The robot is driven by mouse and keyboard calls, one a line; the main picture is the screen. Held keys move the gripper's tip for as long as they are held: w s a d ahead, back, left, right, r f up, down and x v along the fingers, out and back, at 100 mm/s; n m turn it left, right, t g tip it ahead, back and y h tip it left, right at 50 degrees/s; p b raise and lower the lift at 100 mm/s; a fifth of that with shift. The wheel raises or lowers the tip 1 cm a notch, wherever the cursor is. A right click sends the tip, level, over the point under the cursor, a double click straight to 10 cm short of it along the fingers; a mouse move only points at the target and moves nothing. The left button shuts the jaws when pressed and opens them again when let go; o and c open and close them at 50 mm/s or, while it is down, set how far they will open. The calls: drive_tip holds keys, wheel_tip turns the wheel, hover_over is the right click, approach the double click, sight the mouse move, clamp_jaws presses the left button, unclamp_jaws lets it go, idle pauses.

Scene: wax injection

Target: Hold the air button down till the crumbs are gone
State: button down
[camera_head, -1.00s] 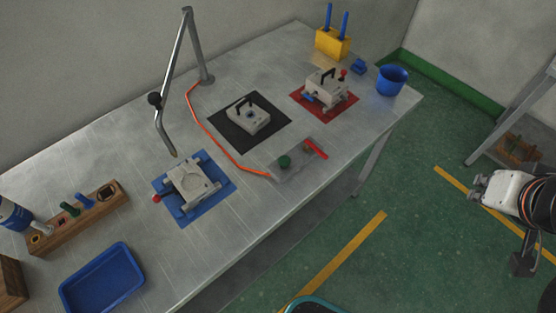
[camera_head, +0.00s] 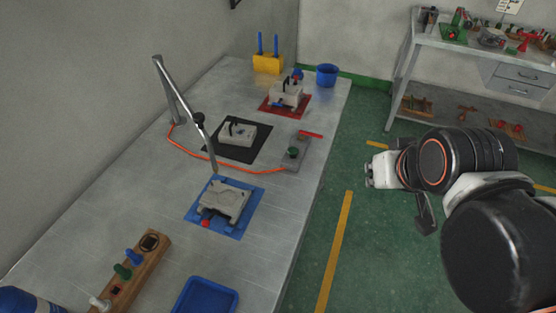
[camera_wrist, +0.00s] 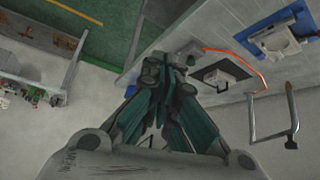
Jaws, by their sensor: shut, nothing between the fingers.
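The green air button (camera_head: 293,152) sits on a grey box at the bench's right edge, with an orange hose (camera_head: 220,163) running from it to the bent metal air pipe (camera_head: 184,105). The pipe's tip hangs over a light grey mould half (camera_head: 225,200) on a blue mat (camera_head: 236,226). Crumbs are too small to make out. My gripper (camera_head: 371,172) is shut and empty, off the bench to the right of the button, above the floor.
A black mat (camera_head: 247,152) and a red mat (camera_head: 270,109) each hold a mould part. A blue cup (camera_head: 327,75), yellow holder (camera_head: 268,64), wooden rack (camera_head: 140,268) and blue tray (camera_head: 207,297) stand around. A second bench (camera_head: 480,49) is at upper right.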

idle(0.3)
drive_tip(key=y, duration=0.6)
hover_over(296, 149)
wheel_tip(296, 149, down, 9)
drive_tip(key=shift+a+r+g, duration=0.1)
drive_tip(key=shift+r+g, duration=0.15)
drive_tip(key=shift+g, duration=0.05)
wheel_tip(296, 149, down, 9)
drive_tip(key=b, duration=0.7)
drive_tip(key=shift+r, duration=0.1)
idle(0.6)
drive_tip(key=shift+f+b, duration=0.4)
drive_tip(key=shift+f, duration=0.05)
